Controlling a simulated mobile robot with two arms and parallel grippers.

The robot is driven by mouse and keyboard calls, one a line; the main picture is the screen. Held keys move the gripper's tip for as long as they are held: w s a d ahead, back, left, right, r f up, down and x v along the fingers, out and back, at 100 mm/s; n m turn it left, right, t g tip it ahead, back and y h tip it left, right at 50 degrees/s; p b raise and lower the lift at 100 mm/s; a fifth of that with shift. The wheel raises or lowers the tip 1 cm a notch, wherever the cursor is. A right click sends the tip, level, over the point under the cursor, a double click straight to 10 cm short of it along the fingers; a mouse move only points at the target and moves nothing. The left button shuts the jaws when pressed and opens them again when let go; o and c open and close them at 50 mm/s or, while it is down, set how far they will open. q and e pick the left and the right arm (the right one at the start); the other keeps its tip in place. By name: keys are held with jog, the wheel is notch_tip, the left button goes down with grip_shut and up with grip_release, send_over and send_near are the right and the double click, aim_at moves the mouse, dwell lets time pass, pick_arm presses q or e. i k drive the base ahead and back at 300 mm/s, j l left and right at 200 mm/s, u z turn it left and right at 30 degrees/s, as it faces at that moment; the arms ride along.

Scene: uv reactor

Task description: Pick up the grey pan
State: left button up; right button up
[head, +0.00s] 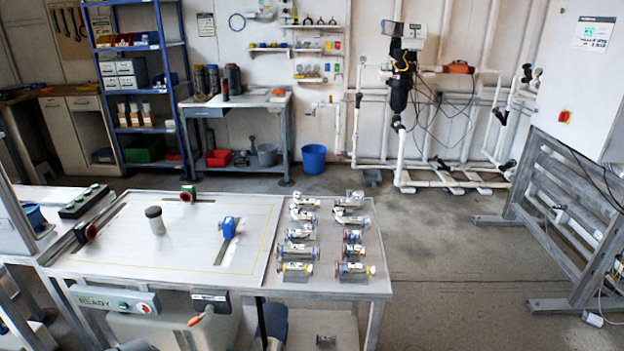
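Under the back workbench (236,101), on its lower shelf, a small dark grey item (241,158) sits between a red container and a grey bucket-like container (267,154). Either of these grey things could be the grey pan; they are too small and far off to tell which. Both stand across the room, beyond the near table. Neither of my grippers shows in the head view.
A near table (330,278) with several pipe fittings (298,250) fills the lower left. A blue bucket (313,158) stands on the floor right of the workbench. White pipework (430,170) and a grey frame (560,210) stand at right. The floor (450,240) between is clear.

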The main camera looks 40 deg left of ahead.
aim_at(372, 177)
jog(key=u, duration=1.1)
jog(key=i+l+z, duration=0.3)
jog(key=l+z, duration=0.15)
jog(key=i+l+z, duration=0.65)
jog(key=z, duration=0.2)
jog(key=i+l+u, duration=0.1)
jog(key=i, duration=0.4)
jog(key=i+l+u, duration=0.1)
jog(key=i, duration=0.4)
jog(key=i+j+u, duration=0.15)
jog(key=i+u, duration=0.65)
jog(key=i+l+u, duration=0.1)
jog(key=i+u, duration=0.5)
jog(key=i, duration=0.5)
jog(key=i+u, duration=0.25)
jog(key=i, duration=0.4)
jog(key=i+l+u, duration=0.2)
jog(key=i, duration=0.5)
jog(key=i+j, duration=0.2)
jog(key=i, duration=0.2)
jog(key=i+j+z, duration=0.15)
jog(key=i, duration=0.25)
jog(key=i+j, duration=0.25)
jog(key=i, duration=0.15)
